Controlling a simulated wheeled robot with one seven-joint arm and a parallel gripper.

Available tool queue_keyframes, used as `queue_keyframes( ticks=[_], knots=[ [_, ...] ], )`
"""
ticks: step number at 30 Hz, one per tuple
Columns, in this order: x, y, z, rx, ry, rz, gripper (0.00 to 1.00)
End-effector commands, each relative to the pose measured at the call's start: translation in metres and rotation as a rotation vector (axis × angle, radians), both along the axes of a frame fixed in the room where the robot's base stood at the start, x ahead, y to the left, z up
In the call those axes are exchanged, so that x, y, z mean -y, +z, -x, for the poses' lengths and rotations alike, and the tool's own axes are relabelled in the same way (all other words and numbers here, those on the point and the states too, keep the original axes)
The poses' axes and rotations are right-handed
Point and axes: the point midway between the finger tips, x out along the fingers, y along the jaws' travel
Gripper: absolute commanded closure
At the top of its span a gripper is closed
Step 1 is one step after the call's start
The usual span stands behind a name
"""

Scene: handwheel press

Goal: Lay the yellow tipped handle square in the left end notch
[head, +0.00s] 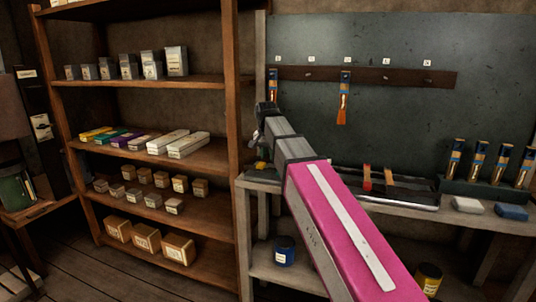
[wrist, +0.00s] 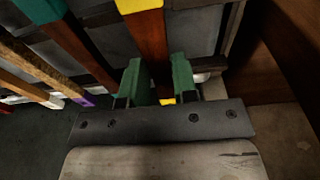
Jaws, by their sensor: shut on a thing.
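My gripper (wrist: 157,70) shows in the wrist view, its two green fingers on either side of the yellow tipped handle (wrist: 148,38). The handle is orange-brown, with yellow at its far end and a bit of yellow between the fingers. It runs nearly straight away from my gripper, over dark grey surfaces. A teal tipped handle (wrist: 64,42) lies to its left, slanted in this view. In the head view my arm hides most of my gripper; a small yellow spot shows beside it. I cannot make out the left end notch or whether the handle touches it.
A block with several upright brushes (head: 480,160) stands at right. A brush (head: 344,95) hangs from the wall rail. Wooden shelves (head: 165,82) stand at left, close to my arm.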

Motion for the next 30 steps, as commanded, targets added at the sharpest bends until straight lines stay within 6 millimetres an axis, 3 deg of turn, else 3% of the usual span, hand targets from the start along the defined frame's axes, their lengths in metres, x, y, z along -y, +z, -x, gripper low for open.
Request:
queue_keyframes(
  ticks=[30],
  knots=[
    [0.000,-0.014,0.000,0.000,0.000,0.000,0.97]
  ],
)
